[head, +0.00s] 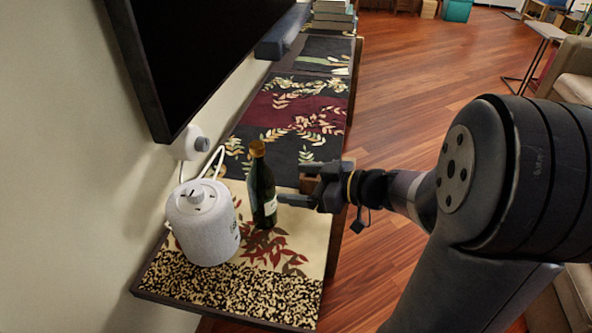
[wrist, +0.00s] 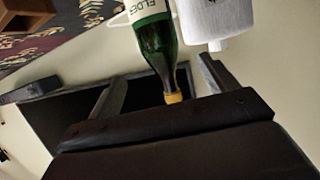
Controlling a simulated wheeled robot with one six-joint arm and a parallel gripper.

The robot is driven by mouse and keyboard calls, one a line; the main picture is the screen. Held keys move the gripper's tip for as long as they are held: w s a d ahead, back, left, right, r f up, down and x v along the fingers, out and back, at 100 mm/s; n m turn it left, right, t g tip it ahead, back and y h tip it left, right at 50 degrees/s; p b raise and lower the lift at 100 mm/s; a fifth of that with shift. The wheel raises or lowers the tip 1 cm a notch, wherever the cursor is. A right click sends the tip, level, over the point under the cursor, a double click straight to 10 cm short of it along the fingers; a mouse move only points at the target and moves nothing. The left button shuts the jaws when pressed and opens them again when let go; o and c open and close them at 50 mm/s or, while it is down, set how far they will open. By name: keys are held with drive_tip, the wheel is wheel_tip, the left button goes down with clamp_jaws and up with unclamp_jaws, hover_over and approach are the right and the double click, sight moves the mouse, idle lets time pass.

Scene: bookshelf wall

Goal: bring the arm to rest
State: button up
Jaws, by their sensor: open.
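My gripper (head: 292,184) is open, at the end of my arm reaching in from the right. A dark green bottle (head: 262,190) with an orange-brown cap and a pale label stands upright on the shelf top, just left of my gripper. In the wrist view the bottle (wrist: 158,50) appears upside down, in line with the gap between the two fingers of my gripper (wrist: 163,72). The fingers do not look closed on it. I cannot tell whether the near finger touches the bottle.
A light grey cylindrical speaker (head: 203,224) stands left of the bottle, also in the wrist view (wrist: 215,18). A black screen (head: 205,50) hangs on the wall above. The long, narrow shelf (head: 190,285) has a patterned cover. Wooden floor (head: 410,85) is clear right of it.

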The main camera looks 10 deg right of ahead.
sight(255, 180)
drive_tip(key=x, duration=1.1)
drive_tip(key=shift+w+a+f, duration=0.1)
drive_tip(key=shift+w+a, duration=0.05)
drive_tip(key=shift+a, duration=0.1)
drive_tip(key=shift+w+a+f, duration=0.2)
drive_tip(key=shift+a+f, duration=0.05)
drive_tip(key=shift+d, duration=0.1)
drive_tip(key=shift+r, duration=0.15)
